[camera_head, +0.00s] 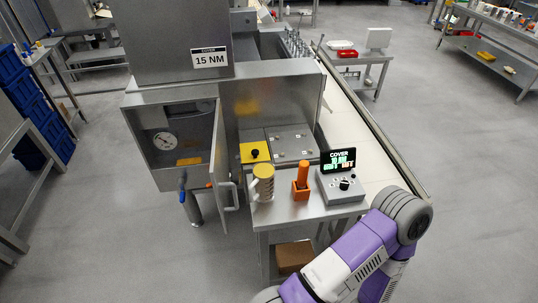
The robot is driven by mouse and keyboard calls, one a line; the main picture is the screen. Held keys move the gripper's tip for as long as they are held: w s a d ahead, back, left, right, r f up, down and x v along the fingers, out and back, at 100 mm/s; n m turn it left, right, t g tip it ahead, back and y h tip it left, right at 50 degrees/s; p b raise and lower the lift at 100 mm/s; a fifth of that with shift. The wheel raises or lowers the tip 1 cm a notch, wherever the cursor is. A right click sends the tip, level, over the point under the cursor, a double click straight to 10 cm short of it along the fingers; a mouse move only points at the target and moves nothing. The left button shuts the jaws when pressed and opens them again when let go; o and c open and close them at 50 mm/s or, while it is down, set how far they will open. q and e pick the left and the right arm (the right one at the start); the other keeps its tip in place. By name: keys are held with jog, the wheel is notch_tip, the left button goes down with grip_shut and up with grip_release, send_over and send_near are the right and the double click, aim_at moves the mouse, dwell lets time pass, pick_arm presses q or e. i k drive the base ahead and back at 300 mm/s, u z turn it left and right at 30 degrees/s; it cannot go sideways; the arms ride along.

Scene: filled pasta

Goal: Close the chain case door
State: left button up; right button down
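The chain case (142,146) is a steel box at the left end of the machine, and its front is open. Its door (218,160) stands swung out towards me from the right side of the opening, seen nearly edge-on. A bar handle (233,194) sits on the door's right-hand face, near its lower end. Neither of my grippers is in view. A purple and grey arm of mine shows at the lower right, without its gripper.
Right of the door is a steel side table (285,210) carrying a ridged tan-topped object (263,182), an orange holder (301,188) and a control box (342,186). A blue-handled valve (182,181) is below the case. Floor left of the door is clear.

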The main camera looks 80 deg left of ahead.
aim_at(220, 164)
jog(key=i, duration=0.4)
jog(key=u, duration=3.3)
jog(key=i, duration=0.5)
jog(key=u, duration=0.05)
jog(key=k, duration=0.25)
